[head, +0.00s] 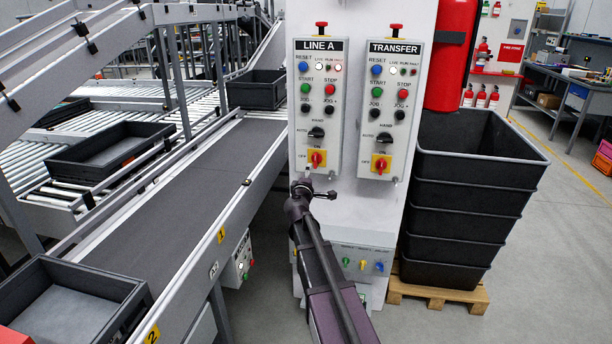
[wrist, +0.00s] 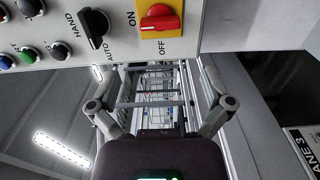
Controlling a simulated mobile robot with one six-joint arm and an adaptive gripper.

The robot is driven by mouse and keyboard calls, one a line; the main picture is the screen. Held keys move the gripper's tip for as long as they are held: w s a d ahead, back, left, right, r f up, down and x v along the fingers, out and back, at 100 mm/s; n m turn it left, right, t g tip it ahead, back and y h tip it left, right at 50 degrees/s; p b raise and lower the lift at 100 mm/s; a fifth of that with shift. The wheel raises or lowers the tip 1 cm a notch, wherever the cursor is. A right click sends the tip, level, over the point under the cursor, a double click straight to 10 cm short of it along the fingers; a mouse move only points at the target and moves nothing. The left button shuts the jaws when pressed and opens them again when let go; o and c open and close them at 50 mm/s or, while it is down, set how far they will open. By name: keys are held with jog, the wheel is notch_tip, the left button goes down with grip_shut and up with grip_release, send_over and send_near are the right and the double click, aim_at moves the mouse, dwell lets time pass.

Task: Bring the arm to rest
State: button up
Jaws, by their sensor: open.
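My gripper (head: 312,190) is at the end of my dark arm in the head view, just below the LINE A panel (head: 318,100) on the white column. In the wrist view my gripper (wrist: 162,104) has its two grey fingers spread wide, with nothing between them. The lower edge of a control panel (wrist: 95,35) crosses the top of that view, past the fingertips. It carries a red rotary switch (wrist: 160,20) on a yellow plate and a black selector (wrist: 93,28). I cannot tell from these frames whether a fingertip touches the column.
The TRANSFER panel (head: 393,108) is right of LINE A. A conveyor (head: 160,190) with grey rails runs along the left, with black trays (head: 105,148) near it. Stacked black bins (head: 465,215) on a wooden pallet (head: 440,292) stand right of the column.

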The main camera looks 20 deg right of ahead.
jog(key=s+a+f+m+g+y, duration=0.2)
jog(key=s+a+f+m+g, duration=0.3)
jog(key=s, duration=0.4)
jog(key=s+a+f+m+g+y, duration=0.25)
jog(key=s+a+f+g, duration=0.2)
jog(key=s+f, duration=0.3)
jog(key=s+a+f+m+g+y, duration=0.25)
jog(key=s+a+f+m, duration=0.2)
jog(key=s, duration=0.45)
jog(key=s+a+n+g+y, duration=0.1)
jog(key=s+a+g+y, duration=0.2)
jog(key=s+a, duration=0.4)
notch_tip(320, 180, up, 12)
jog(key=p, duration=1.4)
jog(key=shift+w, duration=0.25)
jog(key=shift+r, duration=0.1)
